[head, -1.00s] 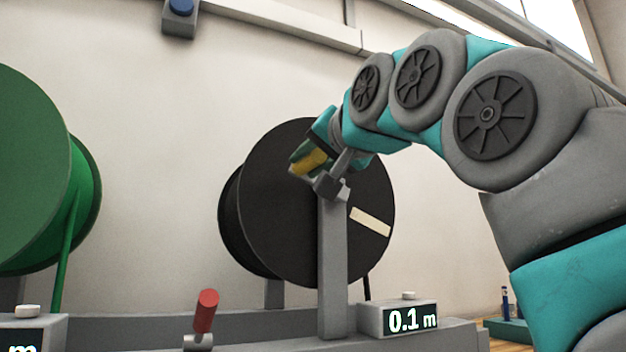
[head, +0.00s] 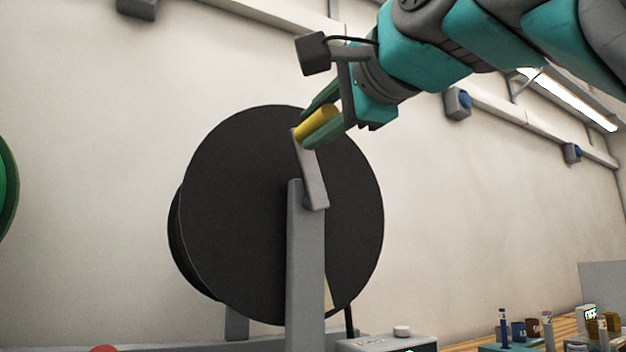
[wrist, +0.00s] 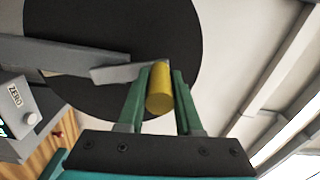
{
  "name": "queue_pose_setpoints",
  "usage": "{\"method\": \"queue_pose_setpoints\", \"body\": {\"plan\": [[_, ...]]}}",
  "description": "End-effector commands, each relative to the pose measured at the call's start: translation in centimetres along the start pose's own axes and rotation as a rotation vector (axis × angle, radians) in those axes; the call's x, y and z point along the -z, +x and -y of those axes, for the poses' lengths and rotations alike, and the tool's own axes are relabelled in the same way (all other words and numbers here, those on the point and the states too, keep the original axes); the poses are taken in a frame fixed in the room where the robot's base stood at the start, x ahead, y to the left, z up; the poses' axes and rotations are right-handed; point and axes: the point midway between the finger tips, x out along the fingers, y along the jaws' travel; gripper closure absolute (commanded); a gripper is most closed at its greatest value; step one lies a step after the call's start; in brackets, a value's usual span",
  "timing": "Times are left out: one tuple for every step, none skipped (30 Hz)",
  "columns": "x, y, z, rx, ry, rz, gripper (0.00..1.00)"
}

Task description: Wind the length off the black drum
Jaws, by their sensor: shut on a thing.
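The black drum (head: 235,200) stands on its grey post (head: 305,270) in the head view. A grey crank arm (head: 311,178) runs up from the hub to a yellow handle (head: 317,124). My gripper (head: 322,122) is shut on the yellow handle above the hub. The wrist view shows the handle (wrist: 159,90) between the green fingers, with the black drum (wrist: 150,25) behind. A pale strip on the drum shows partly behind the post, low down. A dark strand (head: 349,321) hangs at the drum's lower right. The length counter's digits are almost wholly out of view.
Part of a green drum (head: 7,185) shows at the far left. A counter box with a white button (head: 402,331) stands right of the post. Small coloured items (head: 532,328) stand on the bench at the lower right.

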Motion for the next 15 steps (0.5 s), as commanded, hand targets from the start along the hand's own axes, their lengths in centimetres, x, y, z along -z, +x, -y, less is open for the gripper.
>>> {"method": "queue_pose_setpoints", "body": {"plan": [[0.23,-0.23,0.26,0.002,-0.002,-0.002,1.00],[0.30,-0.29,0.28,0.002,-0.003,-0.002,1.00],[0.39,-0.37,0.32,0.003,-0.004,-0.002,1.00],[0.47,-0.41,0.34,0.003,-0.004,-0.002,1.00],[0.55,-0.45,0.36,0.004,-0.004,-0.002,1.00],[0.65,-0.49,0.38,0.004,-0.005,-0.003,1.00],[0.71,-0.52,0.39,0.004,-0.005,-0.003,1.00],[0.76,-0.54,0.40,0.004,-0.005,-0.003,1.00],[0.82,-0.57,0.41,0.005,-0.005,-0.003,1.00],[0.86,-0.58,0.42,0.005,-0.005,-0.004,1.00],[0.89,-0.59,0.42,0.005,-0.006,-0.004,1.00],[0.91,-0.60,0.41,0.005,-0.006,-0.004,1.00],[0.93,-0.61,0.41,0.005,-0.006,-0.004,1.00],[0.94,-0.62,0.41,0.005,-0.006,-0.004,1.00],[0.95,-0.62,0.41,0.005,-0.006,-0.004,1.00]]}}
